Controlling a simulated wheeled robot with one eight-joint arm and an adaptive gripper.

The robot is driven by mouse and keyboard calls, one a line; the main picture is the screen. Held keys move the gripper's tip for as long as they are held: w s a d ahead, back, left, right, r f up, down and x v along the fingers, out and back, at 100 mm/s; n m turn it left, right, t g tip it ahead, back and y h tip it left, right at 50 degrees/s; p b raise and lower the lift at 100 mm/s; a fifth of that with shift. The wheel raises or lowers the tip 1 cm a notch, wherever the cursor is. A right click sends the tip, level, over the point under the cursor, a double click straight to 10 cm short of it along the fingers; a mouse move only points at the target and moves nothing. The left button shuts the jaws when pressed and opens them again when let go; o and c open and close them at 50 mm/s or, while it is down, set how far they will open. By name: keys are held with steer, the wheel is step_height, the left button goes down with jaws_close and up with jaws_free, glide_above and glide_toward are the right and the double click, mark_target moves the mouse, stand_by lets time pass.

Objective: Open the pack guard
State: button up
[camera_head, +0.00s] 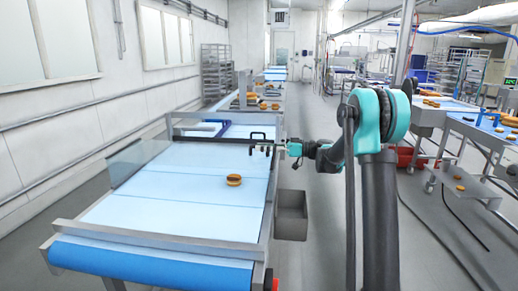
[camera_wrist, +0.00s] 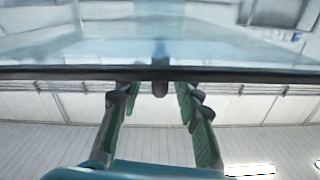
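In the wrist view a clear pane (camera_wrist: 90,48) fills the upper part, with a dark straight edge (camera_wrist: 60,74) across the picture. My gripper (camera_head: 261,148) is at the right end of the guard, near a black handle-like part (camera_head: 258,136).
A bun-like round (camera_head: 233,180) lies on the conveyor belt (camera_head: 170,212) in front of the guard. A grey bin (camera_head: 291,215) stands beside the conveyor's right side. More rounds (camera_head: 268,104) lie farther back. Floor right of the bin is clear up to my arm.

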steer(key=shift+a, duration=0.95)
jaws_close()
